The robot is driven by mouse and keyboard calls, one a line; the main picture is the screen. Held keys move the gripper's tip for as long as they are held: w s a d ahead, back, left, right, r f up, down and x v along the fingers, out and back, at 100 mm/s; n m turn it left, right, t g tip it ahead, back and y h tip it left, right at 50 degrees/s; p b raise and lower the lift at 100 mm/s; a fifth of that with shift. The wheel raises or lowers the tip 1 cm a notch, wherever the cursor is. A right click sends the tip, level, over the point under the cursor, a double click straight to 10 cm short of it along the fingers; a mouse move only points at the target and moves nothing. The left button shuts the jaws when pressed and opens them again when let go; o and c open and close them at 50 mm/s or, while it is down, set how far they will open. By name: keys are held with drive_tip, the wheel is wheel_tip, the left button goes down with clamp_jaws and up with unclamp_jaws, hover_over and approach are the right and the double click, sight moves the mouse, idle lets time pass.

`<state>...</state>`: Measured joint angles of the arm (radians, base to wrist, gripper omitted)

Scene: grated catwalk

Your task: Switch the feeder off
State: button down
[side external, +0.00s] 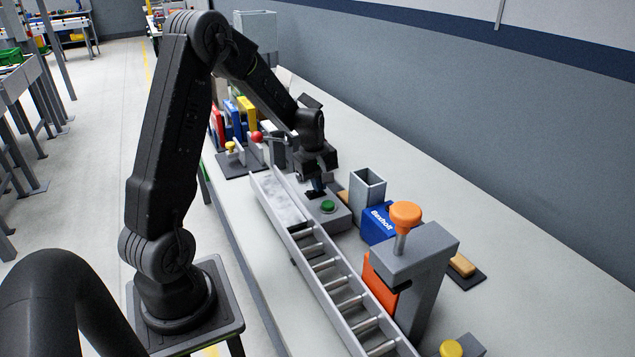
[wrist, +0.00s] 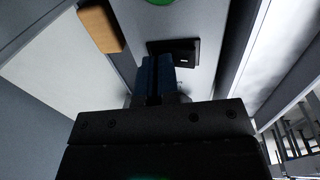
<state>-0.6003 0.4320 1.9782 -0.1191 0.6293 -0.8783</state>
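A grey control box (side external: 340,222) stands beside the conveyor. It carries a green button (side external: 327,206) and a black rocker switch (wrist: 185,52), likely the feeder's switch. In the side view, my gripper (side external: 317,184) points down at the box by the switch, behind the green button. In the wrist view, the blue fingertips (wrist: 155,75) of my gripper are together with nothing seen between them. They overlap the left part of the switch's black plate. I cannot tell whether they touch it or which way the rocker is tilted.
The roller conveyor (side external: 338,283) runs along the box's left side. A tan block (wrist: 100,28) lies near the box. A grey post with an orange knob (side external: 406,214), a blue box (side external: 377,226) and an open grey bin (side external: 368,190) stand to the right.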

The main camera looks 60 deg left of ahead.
drive_tip(key=shift+s+f, duration=0.15)
drive_tip(key=shift+s, duration=0.15)
drive_tip(key=shift+s, duration=0.6)
drive_tip(key=shift+r, duration=0.2)
drive_tip(key=shift+r, duration=0.15)
wheel_tip(320, 180, up, 14)
drive_tip(key=s, duration=0.1)
drive_tip(key=shift+s+f, duration=0.2)
drive_tip(key=shift+s, duration=0.15)
